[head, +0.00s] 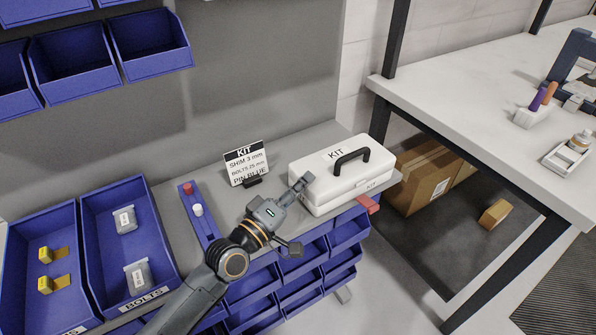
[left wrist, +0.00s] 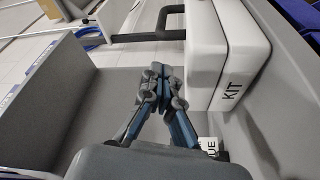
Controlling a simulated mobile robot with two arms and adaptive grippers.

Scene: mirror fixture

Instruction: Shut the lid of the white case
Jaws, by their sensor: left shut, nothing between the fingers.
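The white case (head: 343,172) stands on the grey bench ledge, with a black handle (head: 350,160) on top. In the left wrist view the case (left wrist: 222,60) stands at the upper right, also with the seam showing. My left gripper (head: 305,181) is shut and empty, at the case's left front corner. In the left wrist view its closed fingertips (left wrist: 158,75) are left of the case. I cannot tell whether they touch it. My right gripper is out of view.
A kit sign (head: 246,163) stands behind my left arm. A narrow blue tray (head: 202,218) and blue bins (head: 128,240) lie to the left. A red piece (head: 368,203) sits at the case's front right. A white table (head: 480,115) is at the right.

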